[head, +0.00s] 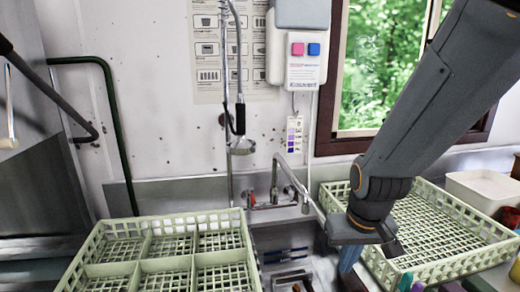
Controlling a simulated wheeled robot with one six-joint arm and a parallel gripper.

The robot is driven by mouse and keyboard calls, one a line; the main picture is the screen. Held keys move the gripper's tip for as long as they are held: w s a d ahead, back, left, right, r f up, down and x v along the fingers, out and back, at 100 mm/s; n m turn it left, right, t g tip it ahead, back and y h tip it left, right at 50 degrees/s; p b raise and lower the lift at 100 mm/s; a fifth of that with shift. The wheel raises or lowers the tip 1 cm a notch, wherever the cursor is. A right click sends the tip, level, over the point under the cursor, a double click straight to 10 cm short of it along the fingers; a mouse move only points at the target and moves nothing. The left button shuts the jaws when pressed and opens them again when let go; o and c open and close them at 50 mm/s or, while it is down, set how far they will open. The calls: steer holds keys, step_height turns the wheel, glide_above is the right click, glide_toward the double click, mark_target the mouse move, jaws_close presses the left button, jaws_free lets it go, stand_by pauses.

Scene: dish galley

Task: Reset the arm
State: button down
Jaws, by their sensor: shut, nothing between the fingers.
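My grey arm comes down from the upper right, bent at the wrist, over the right-hand rack. My gripper (392,246) is at its lower end, small and dark, shut and empty. It is above the near left part of the pale green right rack (470,215). Its fingertips are partly hidden by the wrist and hard to make out. A blue upright piece (348,258) shows just below the wrist; I cannot tell what it belongs to.
A divided pale green rack (245,236) stands left of the steel sink (283,240), which holds several utensils. The faucet (290,180) and hanging spray hose (240,120) rise behind it. A white tub (480,190) stands far right. Colourful items line the front right edge.

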step_height(320, 180, down, 7)
steer(key=s+g+b, duration=0.1)
steer(key=s+b, duration=0.1)
steer(key=b, duration=0.3)
steer(key=shift+s+r, duration=0.15)
